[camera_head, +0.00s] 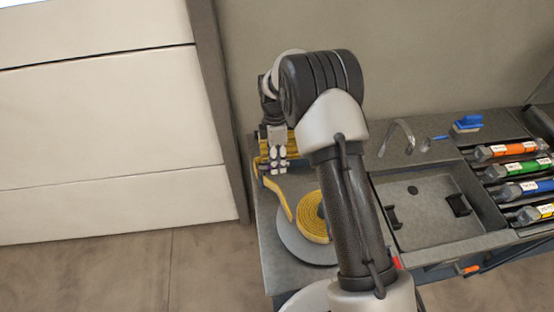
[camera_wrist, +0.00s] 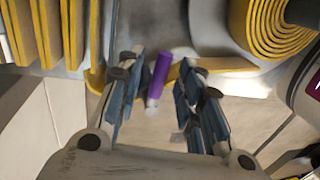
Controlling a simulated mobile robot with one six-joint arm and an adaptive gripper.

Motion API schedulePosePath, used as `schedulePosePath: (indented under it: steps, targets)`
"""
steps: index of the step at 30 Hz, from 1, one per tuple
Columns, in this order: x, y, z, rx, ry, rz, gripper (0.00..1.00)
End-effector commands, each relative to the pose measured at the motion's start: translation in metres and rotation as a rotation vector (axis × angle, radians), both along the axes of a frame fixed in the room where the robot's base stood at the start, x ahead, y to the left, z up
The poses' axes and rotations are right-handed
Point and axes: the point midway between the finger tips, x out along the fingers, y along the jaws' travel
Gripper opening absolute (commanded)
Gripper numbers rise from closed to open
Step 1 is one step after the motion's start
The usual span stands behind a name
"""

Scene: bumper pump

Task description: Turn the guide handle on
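A small purple handle (camera_wrist: 160,72) with a pale end shows in the wrist view, beside a yellow strip; it is probably the guide handle. My gripper (camera_wrist: 157,85) is open, with one finger on each side of the purple handle. I cannot tell whether either finger touches it. In the head view my gripper (camera_head: 276,161) is at the bench's left end, above the yellow strip (camera_head: 281,195) and in front of yellow upright pieces (camera_head: 292,143). The purple handle cannot be made out in the head view.
A yellow coil (camera_head: 312,218) lies on a grey disc (camera_head: 290,242), partly behind my arm. To the right are a recessed tray (camera_head: 425,215), a blue brush (camera_head: 467,123) and several coloured tools (camera_head: 510,149). A pale wall panel (camera_head: 100,120) stands left of the bench.

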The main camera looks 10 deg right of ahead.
Motion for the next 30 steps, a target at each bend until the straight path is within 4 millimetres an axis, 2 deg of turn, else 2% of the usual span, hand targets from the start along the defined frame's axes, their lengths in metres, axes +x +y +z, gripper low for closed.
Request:
schedulePosePath:
  steps: [5,15,19,24,30]
  targets:
    - [0.004,0.000,0.013,0.000,-0.003,0.000,0.34]
    - [0.017,0.000,0.082,0.000,-0.005,0.000,0.34]
    - [0.021,0.000,0.102,0.000,-0.004,0.000,0.34]
    - [0.023,0.000,0.116,0.000,-0.001,0.000,0.34]
    - [0.023,0.000,0.118,0.000,0.001,0.000,0.34]
